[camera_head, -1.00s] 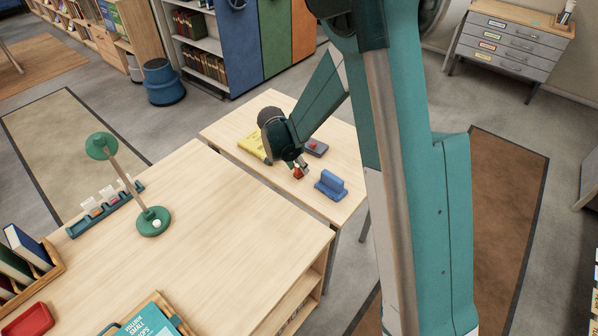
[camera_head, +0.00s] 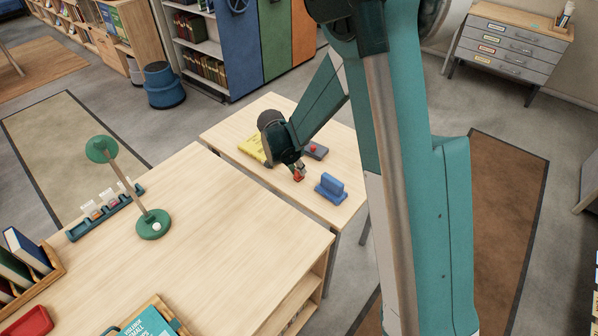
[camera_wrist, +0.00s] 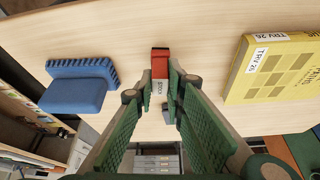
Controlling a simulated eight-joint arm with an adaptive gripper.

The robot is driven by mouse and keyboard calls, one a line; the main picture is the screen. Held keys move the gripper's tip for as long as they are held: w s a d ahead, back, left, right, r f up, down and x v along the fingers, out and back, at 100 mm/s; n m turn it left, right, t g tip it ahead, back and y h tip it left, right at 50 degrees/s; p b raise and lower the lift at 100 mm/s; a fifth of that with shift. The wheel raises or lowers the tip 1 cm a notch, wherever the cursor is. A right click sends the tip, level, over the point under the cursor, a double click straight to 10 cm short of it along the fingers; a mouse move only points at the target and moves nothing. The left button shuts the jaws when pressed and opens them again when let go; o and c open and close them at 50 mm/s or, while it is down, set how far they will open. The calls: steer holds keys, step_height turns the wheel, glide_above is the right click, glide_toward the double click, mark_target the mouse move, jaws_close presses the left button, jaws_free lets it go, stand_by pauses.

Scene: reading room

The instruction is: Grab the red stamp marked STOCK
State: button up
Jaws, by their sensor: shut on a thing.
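The red stamp (camera_wrist: 160,62) is in the upper middle of the wrist view, with a pale label reading STOCK on its near side. My gripper (camera_wrist: 162,88) has its two green fingers on either side of the stamp and is shut on it. In the head view the stamp (camera_head: 299,177) is a small red shape at the tip of my gripper (camera_head: 300,170), at or just above the light wooden table (camera_head: 290,108). Its underside is too small to judge there.
A blue block-like object (camera_head: 331,188) stands close to the right of the stamp. A yellow book (camera_head: 252,148) lies to the left and a dark grey item with a red top (camera_head: 316,151) behind. A larger desk with a green lamp (camera_head: 153,224) is in front.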

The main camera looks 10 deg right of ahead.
steer(key=shift+r, duration=0.15)
steer(key=shift+r+p, duration=0.65)
steer(key=shift+r, duration=4.2)
